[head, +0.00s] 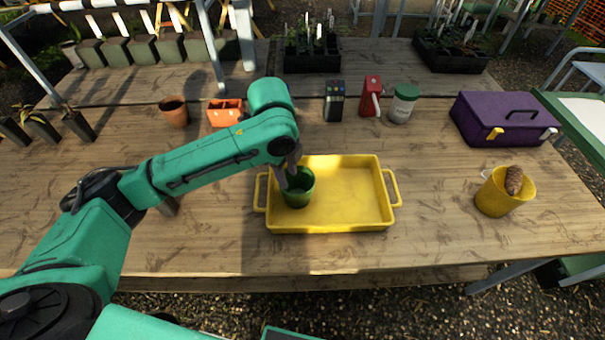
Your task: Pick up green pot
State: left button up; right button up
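The green pot (299,192) stands upright in the left part of the yellow tray (350,223), which has a handle at each side. My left gripper (288,178) reaches down from the left to the pot's rim, with its fingers at the upper left of the pot. The fingers are small and partly hidden by my forearm and overlap the pot's rim, so I cannot tell whether they are closed on it. My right gripper is not in view.
Behind the tray are a terracotta pot (174,112), an orange planter (225,113), a dark box (334,102), a red item (371,97) and a green-lidded jar (403,104). A purple case (503,121) and yellow pot (495,196) stand right. The table's front is clear.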

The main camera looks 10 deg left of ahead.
pick_arm(q)
jog(key=f, duration=0.2)
jog(key=p, duration=0.1)
send_near(292, 207)
jog(key=f, duration=0.2)
jog(key=f+p, duration=0.1)
jog(key=f, duration=0.3)
jog(key=shift+w+d+p, duration=0.15)
jog(key=shift+w+p, duration=0.15)
jog(key=shift+w, duration=0.1)
jog(key=shift+f, duration=0.4)
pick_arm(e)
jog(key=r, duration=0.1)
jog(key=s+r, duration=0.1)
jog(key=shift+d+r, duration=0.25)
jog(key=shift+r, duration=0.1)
pick_arm(q)
grip_shut()
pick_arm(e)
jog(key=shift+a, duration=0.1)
